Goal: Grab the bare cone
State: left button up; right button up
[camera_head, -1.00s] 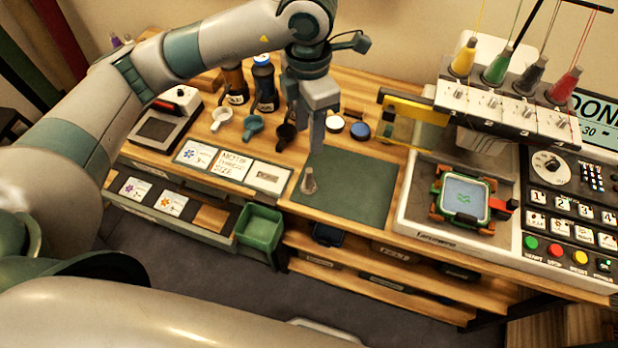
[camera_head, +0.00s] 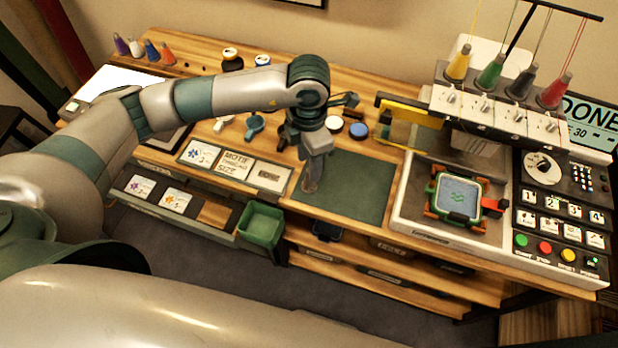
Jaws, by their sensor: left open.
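The bare cone (camera_head: 309,187) is a small grey cone standing on the left part of the dark green mat (camera_head: 355,185). My left gripper (camera_head: 312,172) comes down over it from above, and its fingers hide most of the cone. The left gripper is open, with its fingertips at the cone. Whether the fingers touch the cone cannot be told. My right gripper is not in view.
An embroidery machine with a hooped green frame (camera_head: 458,197) and several thread cones stands to the right. A green bin (camera_head: 261,225) hangs at the front edge. The mat's right part is clear.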

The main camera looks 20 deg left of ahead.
pick_arm(q)
jog(key=shift+w+f+p, duration=0.2)
jog(key=shift+f+p, duration=0.6)
jog(key=shift+p, duration=0.05)
notch_tip(320, 180, down, 2)
jog(key=shift+w+f+p, duration=0.1)
jog(key=shift+p, duration=0.45)
jog(key=shift+f, duration=0.7)
jog(key=shift+c, duration=0.2)
grip_shut()
